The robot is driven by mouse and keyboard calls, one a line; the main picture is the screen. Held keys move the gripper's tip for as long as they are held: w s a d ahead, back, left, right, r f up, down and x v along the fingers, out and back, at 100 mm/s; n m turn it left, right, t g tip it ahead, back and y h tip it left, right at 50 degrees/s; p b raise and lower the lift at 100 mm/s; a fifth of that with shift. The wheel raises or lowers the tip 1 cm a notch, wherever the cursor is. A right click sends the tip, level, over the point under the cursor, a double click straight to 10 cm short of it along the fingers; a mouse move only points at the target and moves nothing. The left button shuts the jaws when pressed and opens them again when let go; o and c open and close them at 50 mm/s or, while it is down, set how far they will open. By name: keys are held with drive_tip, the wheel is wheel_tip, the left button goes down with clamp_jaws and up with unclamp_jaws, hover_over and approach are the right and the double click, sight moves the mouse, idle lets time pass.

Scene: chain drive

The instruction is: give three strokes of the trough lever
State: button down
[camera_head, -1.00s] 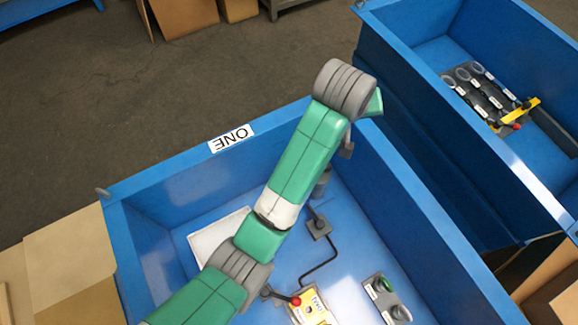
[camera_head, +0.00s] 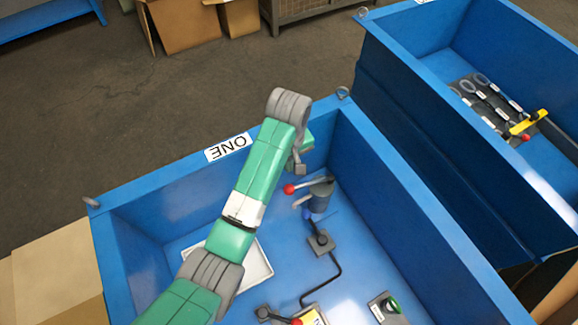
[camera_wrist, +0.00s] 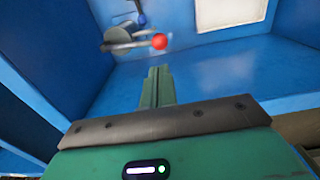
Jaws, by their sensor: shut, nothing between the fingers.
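A grey pump-like cylinder (camera_head: 322,194) stands inside the blue trough marked ONE, with a lever ending in a red ball (camera_head: 289,188). In the wrist view the cylinder (camera_wrist: 118,34) and the red ball (camera_wrist: 159,41) show beyond my fingertips. A second lever with a red knob (camera_head: 296,321) sits at the bottom edge of the head view; labels do not show which is the trough lever. My gripper (camera_wrist: 159,72) is shut and empty, apart from the red ball. In the head view the end of my arm is just above and beside the lever; the fingertips are hard to make out.
The trough's blue walls (camera_head: 395,185) rise around the lever. A pale tray (camera_head: 258,262) lies on its floor, partly behind my arm. A bent dark pipe (camera_head: 335,270) runs from a grey block. A green-topped part (camera_head: 388,304) lies lower right. Another blue trough (camera_head: 400,75) stands at right.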

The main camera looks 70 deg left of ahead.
sight(289, 188)
wheel_tip(289, 188, down, 11)
drive_tip(key=shift+r+b, duration=0.1)
drive_tip(key=shift+b, duration=1)
